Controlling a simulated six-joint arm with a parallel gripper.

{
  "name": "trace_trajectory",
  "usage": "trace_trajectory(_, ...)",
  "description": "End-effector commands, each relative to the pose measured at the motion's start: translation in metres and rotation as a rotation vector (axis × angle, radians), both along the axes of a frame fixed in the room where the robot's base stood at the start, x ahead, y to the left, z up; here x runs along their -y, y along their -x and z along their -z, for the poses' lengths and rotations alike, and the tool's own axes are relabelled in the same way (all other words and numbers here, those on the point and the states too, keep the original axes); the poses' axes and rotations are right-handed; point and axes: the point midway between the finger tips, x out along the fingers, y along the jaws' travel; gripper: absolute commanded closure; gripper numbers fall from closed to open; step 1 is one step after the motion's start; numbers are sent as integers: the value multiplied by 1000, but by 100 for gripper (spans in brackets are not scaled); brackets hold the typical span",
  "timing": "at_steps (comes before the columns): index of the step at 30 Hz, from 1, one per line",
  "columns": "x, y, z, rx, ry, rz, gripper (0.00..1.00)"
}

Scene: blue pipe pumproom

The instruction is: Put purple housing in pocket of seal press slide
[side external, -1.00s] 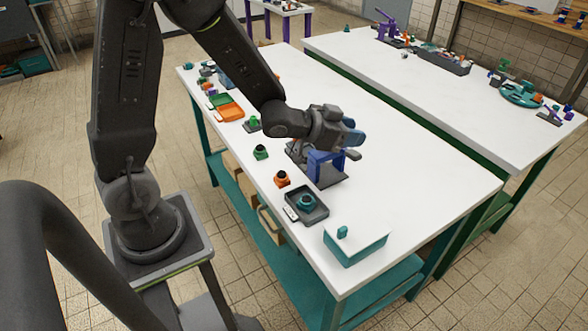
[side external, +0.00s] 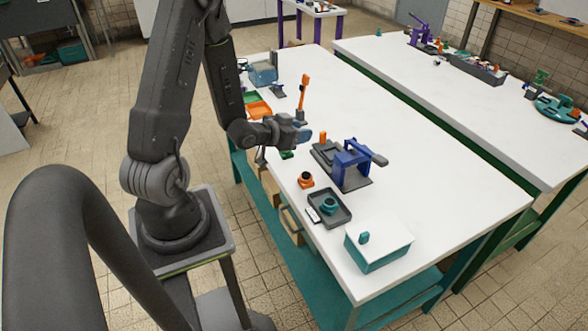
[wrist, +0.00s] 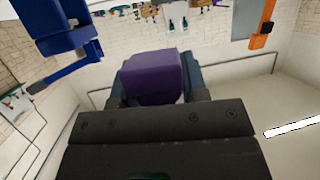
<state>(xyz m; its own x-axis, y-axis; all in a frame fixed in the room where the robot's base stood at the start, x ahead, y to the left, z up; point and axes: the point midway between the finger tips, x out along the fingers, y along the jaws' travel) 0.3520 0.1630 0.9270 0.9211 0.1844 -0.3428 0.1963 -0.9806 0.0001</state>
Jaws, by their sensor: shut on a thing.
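The purple housing (wrist: 153,77) is held between the fingers of my gripper (wrist: 158,92) in the wrist view. In the side view my gripper (side external: 303,134) is above the table, left of the press and apart from it; the housing cannot be made out there. The blue seal press (side external: 352,158) stands on a dark base, with a lever to the right; part of it shows in the wrist view (wrist: 62,30). A dark slide (side external: 327,155) extends from its left side. Its pocket is too small to make out.
An orange peg-like part (side external: 323,137) stands by the slide. An orange upright (side external: 303,95) rises behind my gripper. An orange part (side external: 306,180), a dark tray (side external: 329,208) with a teal ring and a white-topped teal box (side external: 378,243) are nearer. The table's right side is clear.

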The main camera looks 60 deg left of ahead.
Motion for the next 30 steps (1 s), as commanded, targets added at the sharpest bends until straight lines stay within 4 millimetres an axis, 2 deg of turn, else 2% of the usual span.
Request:
trace_trajectory(4, 0, 0, 7, -2, 2, 1, 88)
trace_trajectory(12, 0, 0, 46, -3, 4, 0, 88)
trace_trajectory(20, 0, -1, 64, 0, 1, 1, 88)
trace_trajectory(27, 0, 0, 92, -1, 3, 1, 88)
trace_trajectory(30, 0, -1, 96, 1, 0, 1, 88)
